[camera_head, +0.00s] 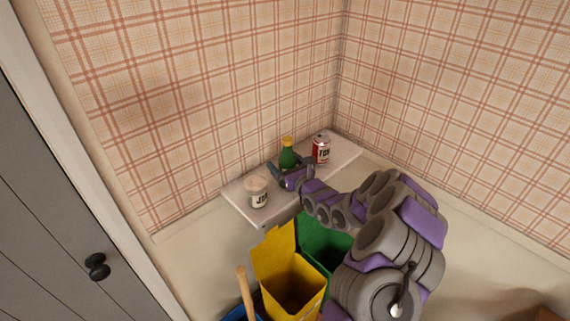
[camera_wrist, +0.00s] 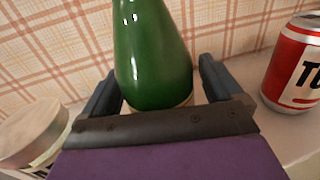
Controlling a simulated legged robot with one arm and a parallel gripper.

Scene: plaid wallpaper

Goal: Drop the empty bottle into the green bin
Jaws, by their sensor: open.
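A green bottle (camera_head: 287,154) with a yellow top stands upright on a white shelf (camera_head: 240,206) against the wall. My gripper (camera_head: 287,174) is at the bottle, with its fingers open. In the wrist view the green bottle (camera_wrist: 152,55) stands between the two dark fingers of my gripper (camera_wrist: 160,90), one on each side, with small gaps visible. The bottle's top is cut off in that view. The green bin (camera_head: 318,240) stands on the floor below the shelf, open at the top and partly hidden by my arm.
A red and white can (camera_head: 321,149) stands right of the bottle, and a pale jar (camera_head: 257,191) stands left of it. A yellow bin (camera_head: 275,262) with its lid up is left of the green bin. A blue bin (camera_head: 236,314) and wooden handle (camera_head: 245,290) are further left.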

